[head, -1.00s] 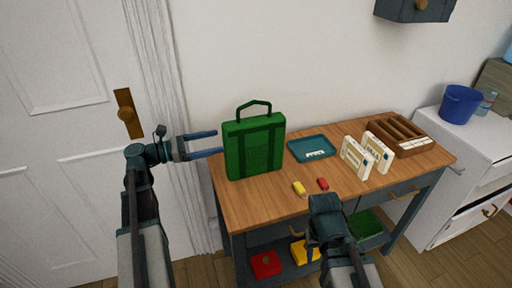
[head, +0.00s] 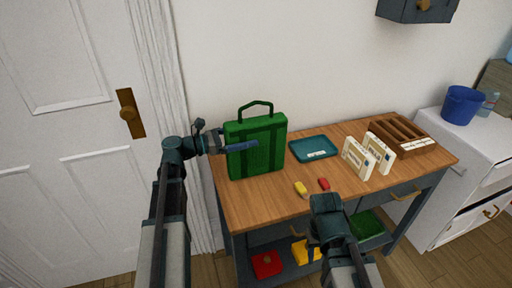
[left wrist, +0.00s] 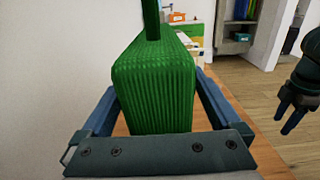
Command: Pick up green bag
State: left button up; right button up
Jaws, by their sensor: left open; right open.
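The green bag (head: 262,158) stands upright on the left end of the wooden table (head: 245,205), its loop handle on top. My left gripper (head: 240,147) is open at the bag's left side. In the left wrist view the green bag (left wrist: 155,80) sits between the two open fingers of my left gripper (left wrist: 158,100), with one finger on each side; I cannot tell whether they touch it. My right gripper (head: 325,205) is over the table's front edge, away from the bag; it also shows at the right of the left wrist view (left wrist: 290,112).
A door with a brass handle (head: 128,113) is at left.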

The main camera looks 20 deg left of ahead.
pick_arm(q)
jog(key=shift+w+d, duration=0.35)
jog(key=shift+d, duration=0.1)
grip_shut()
